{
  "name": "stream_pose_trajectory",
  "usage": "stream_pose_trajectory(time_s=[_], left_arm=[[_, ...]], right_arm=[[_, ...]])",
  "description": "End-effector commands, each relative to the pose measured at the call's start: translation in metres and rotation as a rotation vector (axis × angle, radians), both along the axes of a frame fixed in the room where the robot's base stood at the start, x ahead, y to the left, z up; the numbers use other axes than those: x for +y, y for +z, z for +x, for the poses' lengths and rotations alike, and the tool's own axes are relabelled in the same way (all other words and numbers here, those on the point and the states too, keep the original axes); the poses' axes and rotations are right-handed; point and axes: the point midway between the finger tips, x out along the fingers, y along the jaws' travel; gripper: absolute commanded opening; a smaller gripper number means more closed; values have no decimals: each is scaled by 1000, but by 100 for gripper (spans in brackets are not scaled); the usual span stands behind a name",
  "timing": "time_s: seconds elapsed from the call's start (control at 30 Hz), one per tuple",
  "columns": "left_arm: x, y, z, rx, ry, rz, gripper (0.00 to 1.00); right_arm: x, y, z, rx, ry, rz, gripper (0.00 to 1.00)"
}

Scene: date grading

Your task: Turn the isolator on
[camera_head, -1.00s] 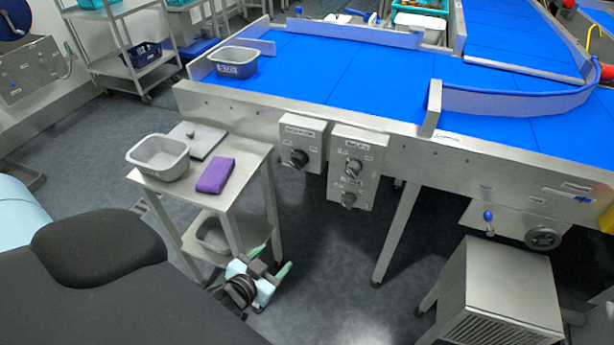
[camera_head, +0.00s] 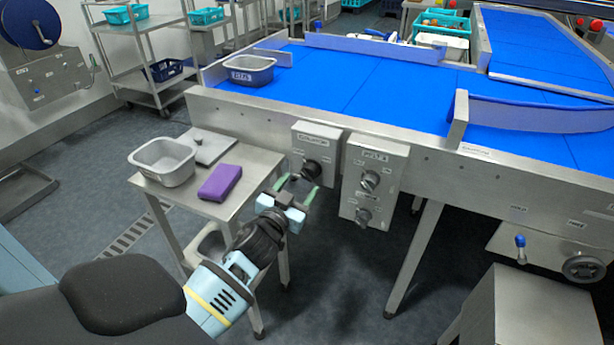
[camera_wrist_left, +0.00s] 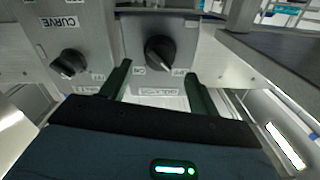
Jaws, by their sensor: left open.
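The isolator is a grey box (camera_head: 320,140) on the front of the conveyor frame, with a black rotary knob (camera_head: 311,169). In the left wrist view the knob (camera_wrist_left: 159,53) shows upside down, with small position labels to either side and the label plate (camera_wrist_left: 158,91) below it in the picture. I cannot tell for sure which position it points to. My left gripper (camera_head: 296,188) is open and empty, just in front of the knob and slightly below it in the head view. Its green fingers (camera_wrist_left: 158,75) stand apart to either side of the knob, seemingly short of it. My right gripper is out of view.
A second control box (camera_head: 374,180) with two knobs hangs right beside the isolator. A steel trolley (camera_head: 240,195) left of it carries a grey tub (camera_head: 163,165), a purple cloth (camera_head: 220,182) and a flat plate. The blue belt (camera_head: 340,85) lies above.

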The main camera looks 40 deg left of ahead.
Motion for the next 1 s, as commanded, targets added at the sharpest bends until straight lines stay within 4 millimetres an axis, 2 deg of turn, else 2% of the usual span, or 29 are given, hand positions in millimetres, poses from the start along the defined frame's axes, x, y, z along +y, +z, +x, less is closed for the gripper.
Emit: stream_pose_trajectory(time_s=[0.1, 0.33, 0.5, 0.77, 1.0], left_arm=[[4, 0, 19, -1, -1, -1, 61], [10, -1, 45, 0, -1, 0, 61], [12, -1, 53, 1, -1, 0, 61], [12, 0, 53, 1, -1, 0, 61], [12, -1, 53, 1, -1, 0, 31]], right_arm=[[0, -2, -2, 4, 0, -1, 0], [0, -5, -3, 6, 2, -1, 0], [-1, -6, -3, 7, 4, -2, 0], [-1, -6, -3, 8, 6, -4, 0], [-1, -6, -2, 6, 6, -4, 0]])
